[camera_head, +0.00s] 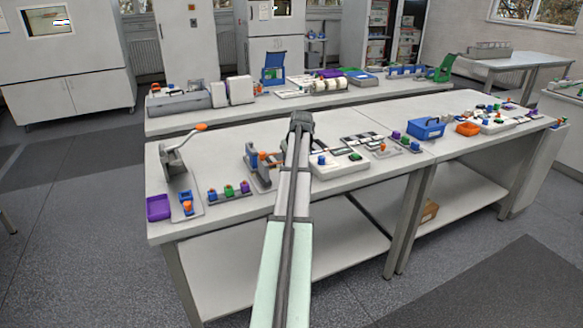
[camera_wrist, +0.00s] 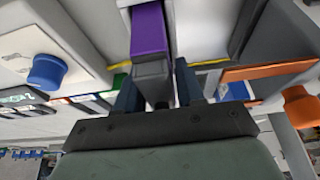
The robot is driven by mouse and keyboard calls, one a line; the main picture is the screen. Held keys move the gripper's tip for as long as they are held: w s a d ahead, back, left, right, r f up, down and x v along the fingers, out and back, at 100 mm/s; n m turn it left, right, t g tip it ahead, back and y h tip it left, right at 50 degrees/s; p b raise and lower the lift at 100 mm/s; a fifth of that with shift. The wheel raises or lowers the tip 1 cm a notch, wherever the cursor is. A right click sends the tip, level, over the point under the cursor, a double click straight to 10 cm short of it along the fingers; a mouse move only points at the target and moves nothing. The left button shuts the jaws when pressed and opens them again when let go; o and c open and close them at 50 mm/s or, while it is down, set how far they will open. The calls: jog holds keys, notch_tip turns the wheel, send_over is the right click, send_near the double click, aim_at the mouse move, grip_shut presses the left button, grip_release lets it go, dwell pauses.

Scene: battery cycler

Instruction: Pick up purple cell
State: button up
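A purple cell (camera_wrist: 149,30) with a grey end shows at the top middle of the wrist view, in a pale holder. My gripper (camera_wrist: 158,82) has its two dark fingers apart, one on each side of the cell's grey end. I cannot make out firm contact on both sides. In the head view my gripper (camera_head: 301,118) is over the middle of the front bench, and my arm hides what lies under it. Another purple piece (camera_head: 244,187) stands in a small rack at the left of this bench.
A blue knob (camera_wrist: 47,71) on a white unit is to the left in the wrist view, and an orange part (camera_wrist: 300,106) is at the right. In the head view a lever press (camera_head: 174,160), a purple tray (camera_head: 158,208) and a blue box (camera_head: 427,128) stand on the bench.

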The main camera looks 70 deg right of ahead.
grip_shut()
jog(key=shift+r, duration=0.15)
notch_tip(320, 180, up, 9)
jog(key=shift+f, duration=0.1)
jog(key=w+d+f, duration=0.1)
jog(key=w+d, duration=0.1)
jog(key=d, duration=0.6)
jog(key=w+d+f, duration=0.1)
jog(key=w+d, duration=0.1)
jog(key=d, duration=0.7)
